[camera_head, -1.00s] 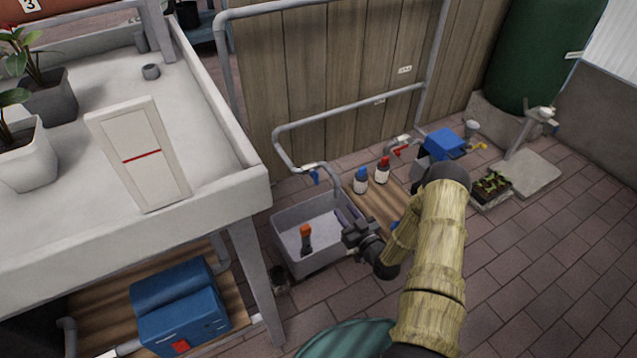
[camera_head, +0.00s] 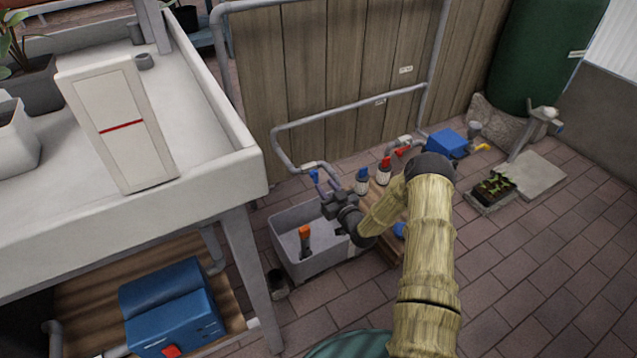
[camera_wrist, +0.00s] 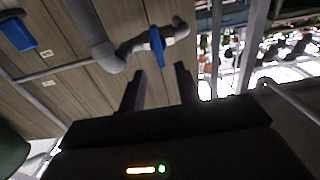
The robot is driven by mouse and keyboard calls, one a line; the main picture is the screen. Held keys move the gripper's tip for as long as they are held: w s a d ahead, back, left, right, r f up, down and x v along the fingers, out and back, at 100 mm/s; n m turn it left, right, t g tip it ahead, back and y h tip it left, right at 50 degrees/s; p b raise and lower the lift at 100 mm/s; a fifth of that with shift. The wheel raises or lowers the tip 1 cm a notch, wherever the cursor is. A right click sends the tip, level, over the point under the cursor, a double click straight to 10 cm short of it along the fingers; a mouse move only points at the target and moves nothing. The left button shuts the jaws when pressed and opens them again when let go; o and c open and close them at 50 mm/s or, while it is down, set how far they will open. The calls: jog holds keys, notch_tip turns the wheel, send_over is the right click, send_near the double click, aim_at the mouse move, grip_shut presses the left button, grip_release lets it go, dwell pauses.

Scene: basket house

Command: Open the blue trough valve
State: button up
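The blue trough valve (camera_head: 314,177) is a small blue lever on the grey pipe above the grey trough (camera_head: 325,260). In the wrist view the blue lever (camera_wrist: 157,46) stands just beyond my fingertips, roughly centred between them. My gripper (camera_head: 325,186) is over the trough's back part, close to the valve. In the wrist view my gripper (camera_wrist: 158,75) has its two dark fingers apart with nothing between them. I cannot tell from these views whether a finger touches the lever.
An orange-topped tool (camera_head: 304,240) stands in the trough. A blue-capped bottle (camera_head: 362,182) and a red-capped bottle (camera_head: 384,171) stand to the right. A red valve (camera_head: 402,151) is further right. The white-topped bench (camera_head: 215,150) stands left.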

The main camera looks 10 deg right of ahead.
aim_at(317, 176)
jog(key=b+x, duration=0.2)
jog(key=x, duration=0.3)
jog(key=shift+w+a, duration=0.1)
jog(key=shift+w, duration=0.15)
grip_shut()
